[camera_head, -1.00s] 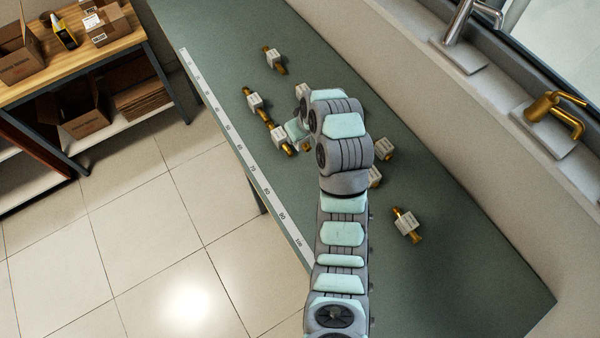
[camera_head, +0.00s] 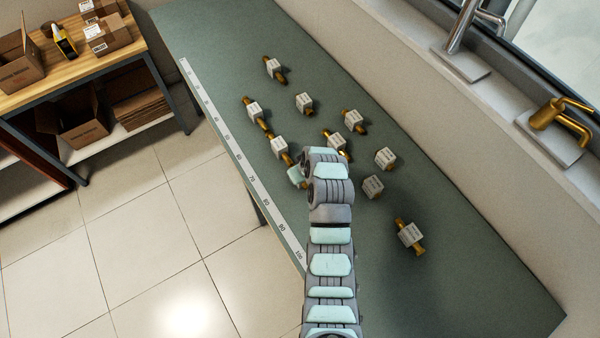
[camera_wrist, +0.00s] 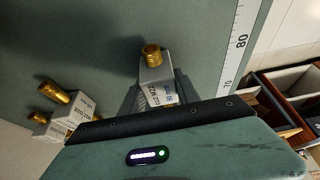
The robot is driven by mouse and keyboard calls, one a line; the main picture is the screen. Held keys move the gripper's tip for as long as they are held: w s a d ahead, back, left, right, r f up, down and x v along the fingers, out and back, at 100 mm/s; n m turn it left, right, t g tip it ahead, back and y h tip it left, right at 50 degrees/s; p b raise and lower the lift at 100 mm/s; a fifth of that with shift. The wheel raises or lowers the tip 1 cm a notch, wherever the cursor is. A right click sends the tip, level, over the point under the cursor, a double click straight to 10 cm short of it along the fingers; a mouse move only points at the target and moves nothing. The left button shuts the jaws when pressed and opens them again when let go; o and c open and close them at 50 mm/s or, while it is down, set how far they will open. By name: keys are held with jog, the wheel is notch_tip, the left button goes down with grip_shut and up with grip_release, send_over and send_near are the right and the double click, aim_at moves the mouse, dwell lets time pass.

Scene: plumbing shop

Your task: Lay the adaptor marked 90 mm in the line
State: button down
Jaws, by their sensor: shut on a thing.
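My gripper (camera_wrist: 154,88) is shut on a white block adaptor with a brass threaded end (camera_wrist: 152,56) in the wrist view. Its printed label is upside down and too small to read surely. In the head view my gripper (camera_head: 298,178) is over the bench near the printed scale and hides the held adaptor. Two adaptors, one farther (camera_head: 253,111) and one nearer (camera_head: 279,147), lie end to end beside the scale (camera_head: 240,165). The nearer one is just beyond my gripper. I cannot tell whether the held adaptor touches the bench.
Several loose adaptors lie on the green bench, including ones at the far end (camera_head: 274,69), the middle (camera_head: 304,102), the right (camera_head: 385,158) and the near right (camera_head: 410,235). A brass tap (camera_head: 552,118) stands behind the bench. The bench's near end is clear.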

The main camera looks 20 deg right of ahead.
jog(key=shift+f, duration=0.15)
jog(key=shift+f, duration=0.15)
jog(key=c, duration=0.9)
grip_release()
